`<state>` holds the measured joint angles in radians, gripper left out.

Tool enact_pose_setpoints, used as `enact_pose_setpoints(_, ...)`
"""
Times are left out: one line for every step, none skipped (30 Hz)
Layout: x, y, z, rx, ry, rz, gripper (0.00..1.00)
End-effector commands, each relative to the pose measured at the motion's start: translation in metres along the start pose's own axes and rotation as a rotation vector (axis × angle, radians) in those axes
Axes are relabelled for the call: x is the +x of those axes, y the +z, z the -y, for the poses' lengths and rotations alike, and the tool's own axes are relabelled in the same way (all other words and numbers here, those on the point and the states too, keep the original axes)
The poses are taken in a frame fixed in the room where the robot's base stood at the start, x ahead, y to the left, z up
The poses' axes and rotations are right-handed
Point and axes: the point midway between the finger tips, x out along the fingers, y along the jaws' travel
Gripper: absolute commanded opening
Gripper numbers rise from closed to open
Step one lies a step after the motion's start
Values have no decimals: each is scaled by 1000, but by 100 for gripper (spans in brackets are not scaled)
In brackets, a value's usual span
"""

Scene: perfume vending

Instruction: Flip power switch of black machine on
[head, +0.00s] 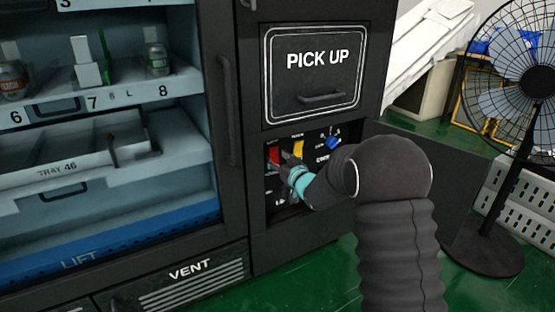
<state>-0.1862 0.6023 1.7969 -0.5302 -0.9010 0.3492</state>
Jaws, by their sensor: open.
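The black machine (224,255) fills the left and middle of the head view. Below its PICK UP hatch (312,98) is a recessed control panel (318,148). My gripper (287,160) is open at the left part of the panel, close to the red switch and below the yellow part. I cannot tell whether it touches either. The gripper and its wrist cover the lower part of the panel. The small labels and the switch position are not readable.
The panel's small door (440,160) stands open to the right, behind my arm. A black fan (528,90) stands on the green floor (310,275) at the right. Shelves with bottles (157,60) show through the machine's left side. A VENT grille (192,285) is low in front.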

Motion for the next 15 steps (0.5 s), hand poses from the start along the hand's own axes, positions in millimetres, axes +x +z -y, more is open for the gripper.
enact_pose_setpoints(0, 0, 0, 0, 0, 0, 53)
enact_pose_setpoints(0, 0, 0, 0, 0, 0, 45)
enact_pose_setpoints(0, 0, 0, 0, 0, 0, 35)
enact_pose_setpoints(0, 0, 0, 0, 0, 0, 28)
enact_pose_setpoints(0, 0, 0, 0, 0, 0, 20)
enact_pose_setpoints(0, 0, 0, 0, 0, 0, 10)
enact_pose_setpoints(0, 0, 0, 0, 0, 0, 3)
enact_pose_setpoints(0, 0, 0, 0, 0, 0, 0)
enact_pose_setpoints(0, 0, 0, 0, 0, 0, 0)
enact_pose_setpoints(0, 0, 0, 0, 0, -1, 0)
enact_pose_setpoints(0, 0, 0, 0, 0, -1, 0)
enact_pose_setpoints(0, 1, 0, 0, 0, -4, 0)
enact_pose_setpoints(0, 2, 0, 0, 0, -8, 0)
enact_pose_setpoints(0, 4, 0, 0, 0, -13, 0)
enact_pose_setpoints(0, 5, 0, 0, 0, -22, 0)
